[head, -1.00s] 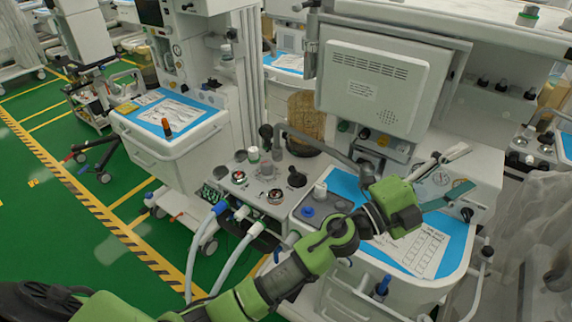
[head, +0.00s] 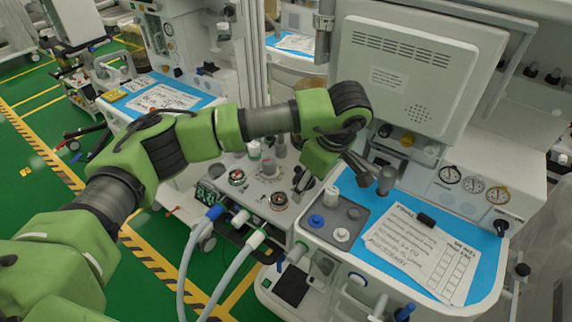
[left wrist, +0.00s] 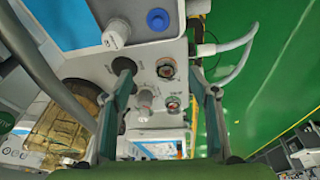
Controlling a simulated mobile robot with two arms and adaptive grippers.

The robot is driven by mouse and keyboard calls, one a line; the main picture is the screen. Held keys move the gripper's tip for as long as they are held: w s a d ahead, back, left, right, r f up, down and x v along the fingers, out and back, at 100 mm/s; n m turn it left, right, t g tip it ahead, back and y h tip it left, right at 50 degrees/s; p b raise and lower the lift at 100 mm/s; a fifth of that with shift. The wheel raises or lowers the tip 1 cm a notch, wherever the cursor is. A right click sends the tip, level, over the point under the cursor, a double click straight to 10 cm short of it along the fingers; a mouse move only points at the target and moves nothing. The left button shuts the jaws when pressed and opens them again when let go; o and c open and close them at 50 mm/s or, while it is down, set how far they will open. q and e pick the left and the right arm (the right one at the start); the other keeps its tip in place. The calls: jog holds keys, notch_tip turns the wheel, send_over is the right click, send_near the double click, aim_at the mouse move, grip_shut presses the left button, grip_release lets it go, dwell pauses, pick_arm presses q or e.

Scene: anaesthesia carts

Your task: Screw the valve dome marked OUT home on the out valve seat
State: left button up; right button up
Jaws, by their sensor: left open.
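Two round valve fittings show on the grey valve block: a left one (head: 237,177) and a right one (head: 278,200). Both also show in the left wrist view, as an upper one (left wrist: 165,70) and a lower one (left wrist: 173,103). Their markings are too small to read, so I cannot tell which is OUT or whether a dome sits on either. A white round part (head: 341,234) lies on the grey tray beside a blue one (head: 316,220). My left gripper (left wrist: 162,74) is open and empty above the block, its fingers partly hidden in the head view. My right gripper is not in view.
A white cylinder (head: 331,195) stands on the grey tray (head: 357,213). Two pale hoses (head: 231,272) leave the block's front. A grey arm end (head: 385,181) hangs near my wrist. A printed sheet (head: 420,254) lies on the blue worktop.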

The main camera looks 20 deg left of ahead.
aim_at(280, 194)
pick_arm(q)
jog(key=w+a+r+y, duration=0.1)
jog(key=a, duration=0.3)
jog(key=p+x, duration=0.1)
jog(key=x, duration=0.3)
jog(key=p+x, duration=0.1)
jog(key=x, duration=0.3)
jog(key=p+x, duration=0.1)
jog(key=x, duration=0.3)
jog(key=shift+w+a+r, duration=0.2)
jog(key=shift+w+a, duration=0.05)
jog(key=shift+w, duration=0.05)
jog(key=shift+w+a+f+p, duration=0.1)
jog(key=shift+f+p, duration=0.05)
jog(key=shift+f, duration=0.2)
jog(key=shift+w+a+f+p, duration=0.1)
jog(key=shift+f+p, duration=0.05)
jog(key=shift+f, duration=0.15)
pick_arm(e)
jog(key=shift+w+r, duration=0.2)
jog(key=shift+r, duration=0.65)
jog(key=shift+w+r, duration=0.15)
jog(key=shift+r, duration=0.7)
